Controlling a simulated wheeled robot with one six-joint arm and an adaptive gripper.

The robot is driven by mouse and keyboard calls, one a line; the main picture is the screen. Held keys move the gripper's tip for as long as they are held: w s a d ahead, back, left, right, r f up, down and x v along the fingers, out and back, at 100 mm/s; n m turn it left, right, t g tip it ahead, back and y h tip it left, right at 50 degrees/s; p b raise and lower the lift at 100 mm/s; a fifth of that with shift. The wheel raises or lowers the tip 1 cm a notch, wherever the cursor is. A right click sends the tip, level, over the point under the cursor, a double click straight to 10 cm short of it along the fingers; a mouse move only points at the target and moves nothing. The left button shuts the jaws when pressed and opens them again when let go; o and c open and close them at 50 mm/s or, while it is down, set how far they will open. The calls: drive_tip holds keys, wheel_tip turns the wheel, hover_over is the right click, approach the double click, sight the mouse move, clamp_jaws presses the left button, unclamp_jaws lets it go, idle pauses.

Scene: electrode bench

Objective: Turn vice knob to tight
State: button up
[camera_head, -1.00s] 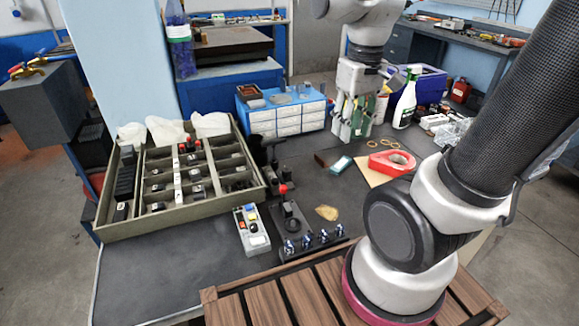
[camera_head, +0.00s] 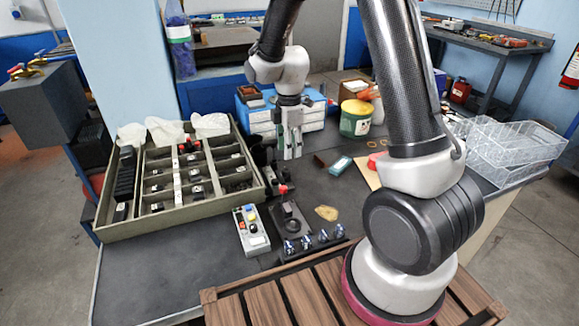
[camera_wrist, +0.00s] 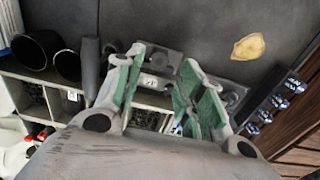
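A black fixture (camera_head: 291,216) with a red-topped upright part (camera_head: 283,190) stands on the dark bench; I cannot tell for certain which part is the vice knob. My gripper (camera_head: 291,156) hangs above the bench, behind and above this fixture, and looks apart from it. In the wrist view, my gripper (camera_wrist: 158,92) has its two green-padded fingers spread with nothing held between them. Dark grey parts (camera_wrist: 160,58) show beyond the fingertips, and the right finger hides part of them.
A compartment tray (camera_head: 240,203) stands at left. A grey control box (camera_head: 251,230) and several blue knobs (camera_head: 323,236) are near the front. A beige patch (camera_head: 327,213) lies right of the fixture. A green-and-yellow tub (camera_head: 355,120) and clear baskets (camera_head: 510,145) are farther right.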

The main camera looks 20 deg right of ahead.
sight(289, 169)
wheel_tip(289, 169, down, 8)
drive_tip(key=shift+r, duration=0.2)
drive_tip(key=c, duration=0.8)
